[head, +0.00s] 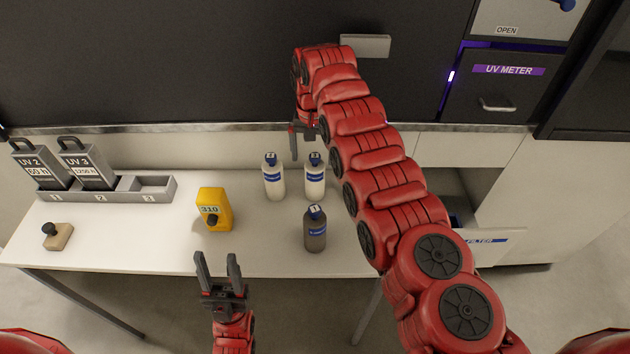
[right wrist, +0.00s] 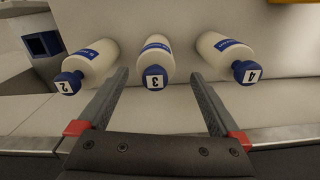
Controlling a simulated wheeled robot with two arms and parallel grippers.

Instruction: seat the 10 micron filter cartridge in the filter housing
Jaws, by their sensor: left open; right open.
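I see no cartridge that I can identify as the 10 micron one. An open drawer marked FILTER (head: 487,240) is at the right, partly hidden by my right arm. A dark blue square-topped part (right wrist: 42,45) shows at the upper left of the right wrist view; I cannot tell what it is. My right gripper (head: 309,152) is open at the back of the table. In the right wrist view its fingers (right wrist: 160,73) point toward white bottle 3 (right wrist: 156,62), which appears between the tips, ungripped. My left gripper (head: 216,256) is open and empty at the table's front edge.
White bottle 2 (right wrist: 90,65) and white bottle 4 (right wrist: 228,58) flank bottle 3. A grey bottle (head: 315,230) stands in front. A yellow 310 device (head: 214,212), a stamp (head: 57,236) and a numbered lamp rack (head: 125,190) are left. A dark cabinet (head: 180,75) stands behind.

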